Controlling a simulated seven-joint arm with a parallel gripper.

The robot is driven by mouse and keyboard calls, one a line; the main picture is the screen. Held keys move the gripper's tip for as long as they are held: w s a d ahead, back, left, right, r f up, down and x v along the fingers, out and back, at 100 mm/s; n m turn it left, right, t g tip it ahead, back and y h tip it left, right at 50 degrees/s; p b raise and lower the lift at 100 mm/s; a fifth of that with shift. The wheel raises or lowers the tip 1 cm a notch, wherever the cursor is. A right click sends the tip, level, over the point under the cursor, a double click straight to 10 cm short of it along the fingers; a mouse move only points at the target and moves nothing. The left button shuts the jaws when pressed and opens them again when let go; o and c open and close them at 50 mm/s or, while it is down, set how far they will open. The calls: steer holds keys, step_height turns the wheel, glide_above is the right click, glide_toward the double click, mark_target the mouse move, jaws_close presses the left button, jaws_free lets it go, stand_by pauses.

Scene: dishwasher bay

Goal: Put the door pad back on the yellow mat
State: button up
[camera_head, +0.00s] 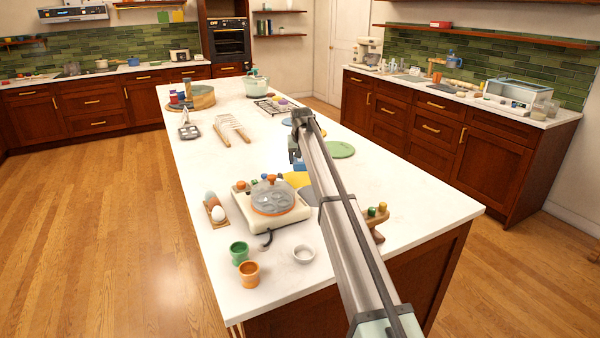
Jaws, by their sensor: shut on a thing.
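The yellow mat (296,179) lies on the white island worktop, partly hidden behind my arm and the appliance beside it. My gripper (296,160) is above the worktop, just above the mat in the picture. It is seen from behind and is small, so its fingers are hard to make out. It is shut on a small blue thing (299,166) at its lower end. I cannot tell for sure that this is the door pad, nor its height above the mat. No other door pad can be made out.
A cream appliance with a round grey plate (272,197) stands left of the mat. A dark grey mat (308,194) lies nearer. An egg holder (215,211), a green cup (239,253), an orange cup (249,273) and a white ring (303,253) stand in front. A green disc (340,149) lies beyond.

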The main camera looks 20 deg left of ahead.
steer(key=shift+f, duration=2.65)
steer(key=shift+f, duration=0.15)
steer(key=o, duration=0.9)
steer(key=shift+o, duration=0.2)
steer(key=v, duration=1.2)
